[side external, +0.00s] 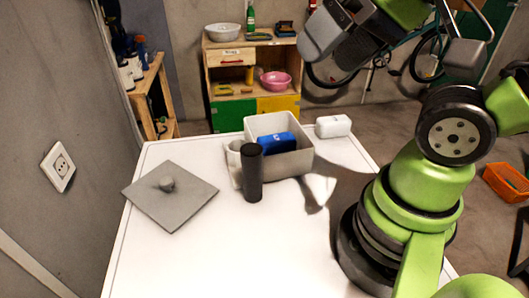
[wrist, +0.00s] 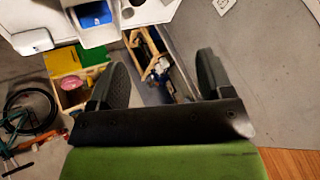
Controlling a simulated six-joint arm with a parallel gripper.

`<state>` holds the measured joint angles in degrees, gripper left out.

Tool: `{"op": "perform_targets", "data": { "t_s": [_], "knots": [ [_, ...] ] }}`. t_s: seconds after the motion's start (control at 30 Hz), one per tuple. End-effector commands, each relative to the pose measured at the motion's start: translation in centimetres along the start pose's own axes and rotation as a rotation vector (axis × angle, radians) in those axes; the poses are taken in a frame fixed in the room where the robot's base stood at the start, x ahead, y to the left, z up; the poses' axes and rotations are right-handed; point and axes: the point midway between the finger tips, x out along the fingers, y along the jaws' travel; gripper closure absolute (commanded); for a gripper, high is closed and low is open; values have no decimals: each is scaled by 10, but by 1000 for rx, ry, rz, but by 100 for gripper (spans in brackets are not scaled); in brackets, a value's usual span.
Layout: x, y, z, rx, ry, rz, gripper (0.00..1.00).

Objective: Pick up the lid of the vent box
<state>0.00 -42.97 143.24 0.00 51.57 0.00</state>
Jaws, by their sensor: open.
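The lid is a flat grey square plate with a small round knob (side external: 167,184), lying on the left of the white table (side external: 215,260) in the side view. I take the open-topped light grey box (side external: 296,162) at the table's back to be the vent box; a blue object (side external: 276,143) is inside it. The box also shows at the top left of the wrist view (wrist: 99,36). My gripper (side external: 335,45) is high above the back right of the table, far from the lid. Its fingers are apart and empty in the wrist view (wrist: 160,72). I cannot see the lid there.
A dark upright cylinder (side external: 252,175) and a pale cup-like piece (side external: 233,160) stand just left of the box. A small white block (side external: 333,126) lies to its right. The table's front middle is clear. A wall with a socket (side external: 59,166) rises at the left.

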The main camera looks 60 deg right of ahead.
Motion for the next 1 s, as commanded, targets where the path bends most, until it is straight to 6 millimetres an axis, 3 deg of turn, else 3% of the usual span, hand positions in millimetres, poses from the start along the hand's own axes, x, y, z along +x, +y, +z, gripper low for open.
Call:
{"op": "perform_targets", "data": {
  "t_s": [0.17, 0.23, 0.57, 0.77, 1.0],
  "knots": [
    [0, 0, 0, 0, 0, 0, 27],
    [0, 0, 0, 0, 0, 0, 40],
    [1, -2, -5, -2, -9, 3, 40],
    [16, -22, -43, -19, -86, 36, 40],
    [76, -55, -99, -54, -205, 105, 40]
  ]
}}
